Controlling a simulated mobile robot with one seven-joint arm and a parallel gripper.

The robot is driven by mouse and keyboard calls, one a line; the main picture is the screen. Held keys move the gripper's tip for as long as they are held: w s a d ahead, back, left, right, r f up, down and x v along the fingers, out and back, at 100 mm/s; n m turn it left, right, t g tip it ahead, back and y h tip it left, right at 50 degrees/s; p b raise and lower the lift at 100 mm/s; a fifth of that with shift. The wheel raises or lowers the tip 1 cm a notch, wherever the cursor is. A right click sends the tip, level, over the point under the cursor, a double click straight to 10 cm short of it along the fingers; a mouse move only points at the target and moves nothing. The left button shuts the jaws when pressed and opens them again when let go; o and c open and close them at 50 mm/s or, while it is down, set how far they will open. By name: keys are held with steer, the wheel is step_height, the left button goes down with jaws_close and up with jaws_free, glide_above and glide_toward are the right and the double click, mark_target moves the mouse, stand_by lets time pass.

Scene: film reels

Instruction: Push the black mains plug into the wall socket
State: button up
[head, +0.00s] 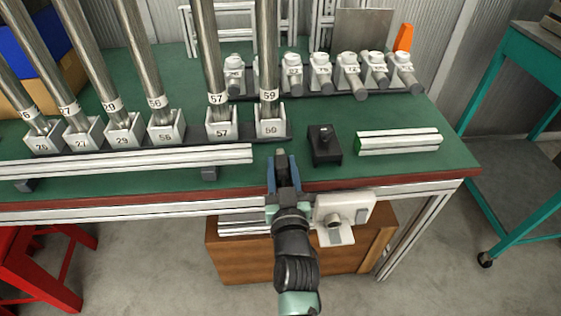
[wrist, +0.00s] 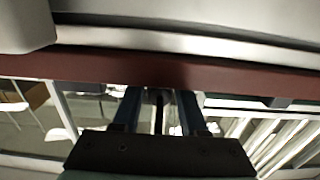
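My gripper (head: 282,172) is at the front edge of the green bench, its two blue fingers pointing away from my body. A dark piece between the fingers looks like the black mains plug (head: 281,159). The fingers appear closed on its sides. In the wrist view the plug (wrist: 159,98) is a dark shape between the fingers, with a thin dark strip running back from it. A white fitting with a round recess (head: 343,216) is just right of my gripper, by the bench's front edge. It may be the wall socket, but I cannot tell. The plug is apart from it.
The green bench (head: 420,175) carries a black box with a knob (head: 324,148), a pale profile bar (head: 398,141) and numbered holders with tall metal tubes (head: 221,125). A brown cabinet (head: 300,258) stands below. A teal stand (head: 515,125) is at right.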

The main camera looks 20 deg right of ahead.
jaws_close()
steer(key=shift+r, duration=0.1)
